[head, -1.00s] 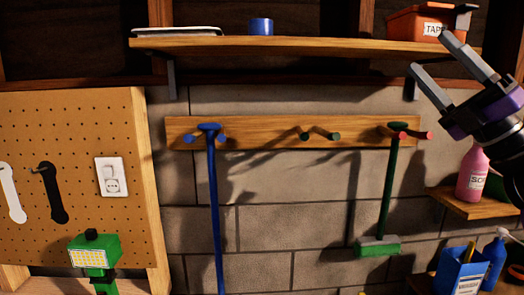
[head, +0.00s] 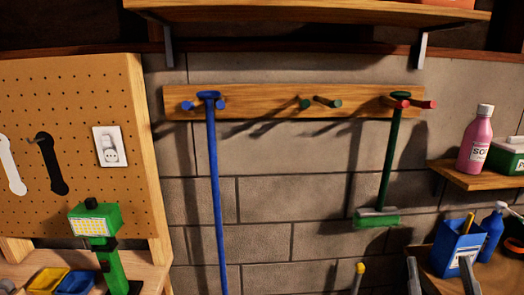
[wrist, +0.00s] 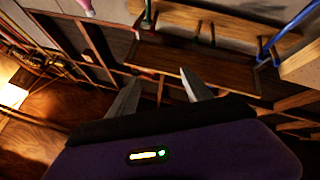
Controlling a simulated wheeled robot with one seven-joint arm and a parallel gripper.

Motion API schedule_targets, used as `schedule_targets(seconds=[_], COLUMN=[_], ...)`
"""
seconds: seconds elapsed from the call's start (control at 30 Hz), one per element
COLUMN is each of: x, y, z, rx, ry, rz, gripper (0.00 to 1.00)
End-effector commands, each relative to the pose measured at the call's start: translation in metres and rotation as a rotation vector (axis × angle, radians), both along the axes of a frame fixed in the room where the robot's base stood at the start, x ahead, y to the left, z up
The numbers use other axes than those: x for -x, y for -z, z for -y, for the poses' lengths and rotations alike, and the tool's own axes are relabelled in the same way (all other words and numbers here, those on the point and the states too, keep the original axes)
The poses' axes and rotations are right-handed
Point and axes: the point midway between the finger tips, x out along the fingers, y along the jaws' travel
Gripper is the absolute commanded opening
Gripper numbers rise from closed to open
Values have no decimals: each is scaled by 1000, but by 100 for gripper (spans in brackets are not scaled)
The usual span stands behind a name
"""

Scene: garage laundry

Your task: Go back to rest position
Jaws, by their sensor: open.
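My gripper shows in the wrist view (wrist: 160,92), with its two grey fingers spread apart and nothing between them. In the head view only the tips of the fingers (head: 440,277) show at the bottom right edge, in front of the low bench. The rest of the gripper and arm is out of the head view.
A peg rail (head: 365,103) holds a blue-handled tool (head: 213,180) and a green brush (head: 377,218). A shelf (head: 320,12) juts out above. A pink bottle (head: 475,140) stands on a small right shelf; a blue container (head: 455,250) is near the fingertips. A pegboard (head: 75,130) is at left.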

Motion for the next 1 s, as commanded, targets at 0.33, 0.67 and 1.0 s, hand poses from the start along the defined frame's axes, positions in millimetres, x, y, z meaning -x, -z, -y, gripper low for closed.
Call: schedule_targets(seconds=[0.33, 0.67, 1.0], x=[95, 195, 286], y=[107, 172, 222], z=[-29, -53, -69], rx=[-244, -377, -379], ry=[-79, -132, -168], rz=[-280, -556, -832], gripper=[58, 58, 58])
